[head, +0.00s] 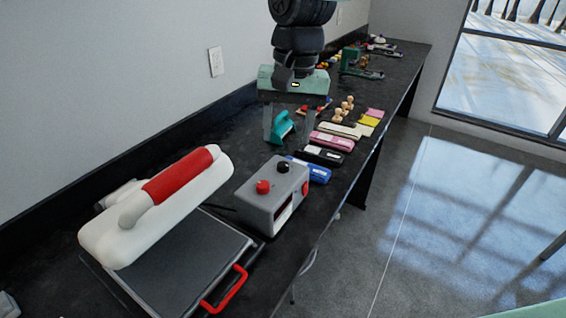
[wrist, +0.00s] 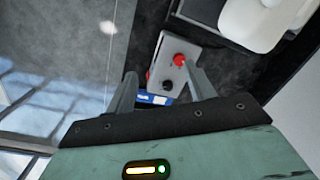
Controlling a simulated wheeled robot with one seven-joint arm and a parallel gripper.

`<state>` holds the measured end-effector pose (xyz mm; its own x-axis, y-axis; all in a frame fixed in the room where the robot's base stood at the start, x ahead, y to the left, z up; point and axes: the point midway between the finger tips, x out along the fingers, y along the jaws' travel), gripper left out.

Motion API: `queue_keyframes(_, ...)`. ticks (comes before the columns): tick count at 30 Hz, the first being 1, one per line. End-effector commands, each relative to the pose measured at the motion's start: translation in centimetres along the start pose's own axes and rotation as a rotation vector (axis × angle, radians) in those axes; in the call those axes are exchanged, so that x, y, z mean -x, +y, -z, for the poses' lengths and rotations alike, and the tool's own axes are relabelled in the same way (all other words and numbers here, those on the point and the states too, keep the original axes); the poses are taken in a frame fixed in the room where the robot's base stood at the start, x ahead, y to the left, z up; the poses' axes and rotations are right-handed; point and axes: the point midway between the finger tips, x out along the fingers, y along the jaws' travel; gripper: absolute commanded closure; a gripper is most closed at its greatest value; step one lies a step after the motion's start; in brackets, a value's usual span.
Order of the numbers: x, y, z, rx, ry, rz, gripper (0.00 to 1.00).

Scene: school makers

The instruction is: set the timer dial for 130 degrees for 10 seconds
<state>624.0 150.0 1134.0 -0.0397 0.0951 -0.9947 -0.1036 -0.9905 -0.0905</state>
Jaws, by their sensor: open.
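A grey control box (head: 275,205) stands on the black counter beside the heat press. Its top carries a red knob (head: 263,187) and a black knob (head: 283,167); I cannot read any dial markings. In the wrist view the box (wrist: 164,68) shows between my fingers, with the red knob (wrist: 179,59) near the right finger and the black knob (wrist: 168,86) nearer my gripper. My gripper (head: 294,130) is open and empty, pointing down above the counter, behind the box in the head view. It touches neither knob. The wrist view also shows my open fingers (wrist: 164,84).
A white heat press with a red handle (head: 180,175) stands left of the box. A blue item (head: 315,171), black and pink cases (head: 332,141), and a teal tool (head: 282,127) lie farther along the counter. The wall runs along the left; open floor lies right.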

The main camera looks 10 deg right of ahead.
Motion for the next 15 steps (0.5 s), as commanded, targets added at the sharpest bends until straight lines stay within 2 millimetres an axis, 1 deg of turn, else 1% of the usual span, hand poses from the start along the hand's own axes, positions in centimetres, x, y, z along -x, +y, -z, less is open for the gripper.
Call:
queue_keyframes(1,-0.5,-0.5,3.0,-0.087,0.004,-0.007,0.46)
queue_keyframes(3,-0.7,-0.8,6.4,-0.208,0.015,-0.022,0.46)
queue_keyframes(6,-1.0,-0.9,10.3,-0.357,0.033,-0.043,0.46)
queue_keyframes(9,-1.3,-0.8,13.0,-0.466,0.053,-0.061,0.46)
queue_keyframes(10,-1.4,-0.8,13.6,-0.489,0.058,-0.065,0.46)
queue_keyframes(12,-1.4,-0.7,14.5,-0.531,0.067,-0.071,0.46)
queue_keyframes(15,-1.7,-0.7,15.1,-0.560,0.072,-0.077,0.46)
